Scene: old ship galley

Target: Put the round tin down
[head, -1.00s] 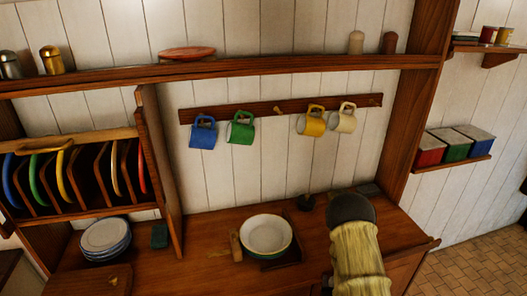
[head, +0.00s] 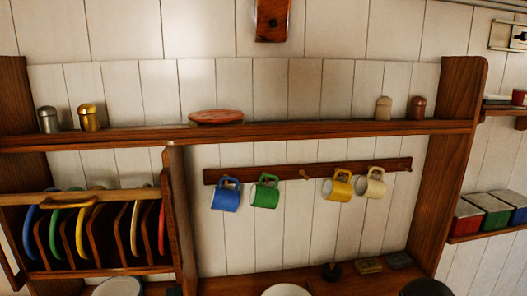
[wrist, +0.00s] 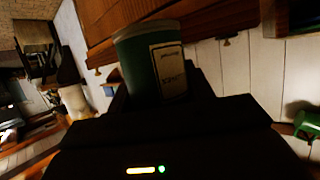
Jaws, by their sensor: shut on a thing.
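The round tin (wrist: 152,62) is green with a pale rim and a cream label, seen in the wrist view. My gripper (wrist: 158,92) is shut on it, with the dark fingers around its lower part in that picture. A wooden board or shelf lies behind the tin there; I cannot tell the gap between them. In the head view the tin and the fingers are out of sight. Only a dark round part of my arm shows at the bottom edge, right of centre.
The upper shelf (head: 330,129) holds shakers and a red dish (head: 216,117), with free room between. Mugs hang from the peg rail (head: 310,176). A plate rack (head: 95,235) stands left. Red, green and blue boxes (head: 487,211) sit on a side shelf. A white bowl (head: 286,290) is partly cut off.

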